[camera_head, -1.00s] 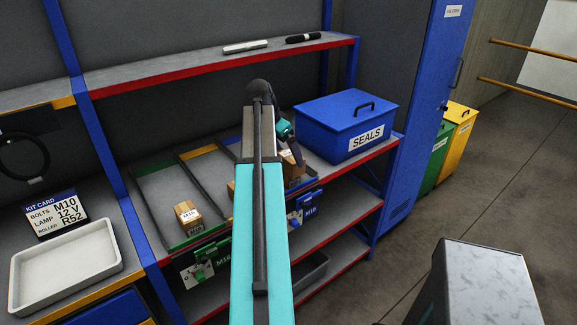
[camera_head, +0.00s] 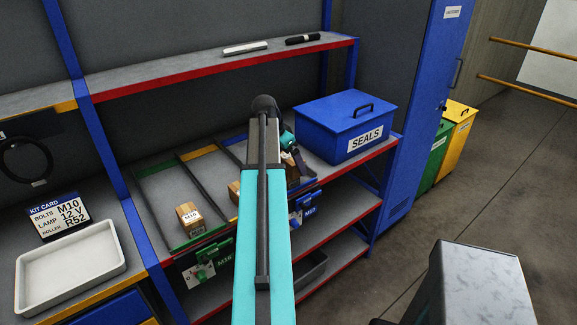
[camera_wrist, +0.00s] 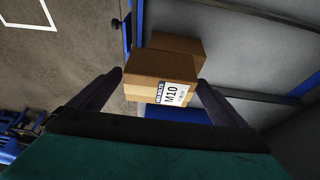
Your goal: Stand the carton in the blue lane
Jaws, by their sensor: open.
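In the wrist view, a brown carton (camera_wrist: 160,68) with an M10 label lies between the two fingers of my gripper (camera_wrist: 160,82). The fingers are open, one on each side; contact is unclear. A second brown carton (camera_wrist: 178,43) is just behind it. A blue strip (camera_wrist: 188,114) shows below the M10 carton. In the head view my gripper (camera_head: 300,160) is low over the right-hand lane with the blue front edge (camera_head: 303,190), and brown carton (camera_head: 292,177) shows beside it, partly hidden by my arm.
The green-edged lane at left holds an M16 carton (camera_head: 190,217). Another carton (camera_head: 234,191) is half hidden behind my arm. Black dividers separate the lanes. A blue SEALS box (camera_head: 345,125) stands close on the right. A red-edged shelf (camera_head: 220,67) runs above. A grey tray (camera_head: 68,268) is at left.

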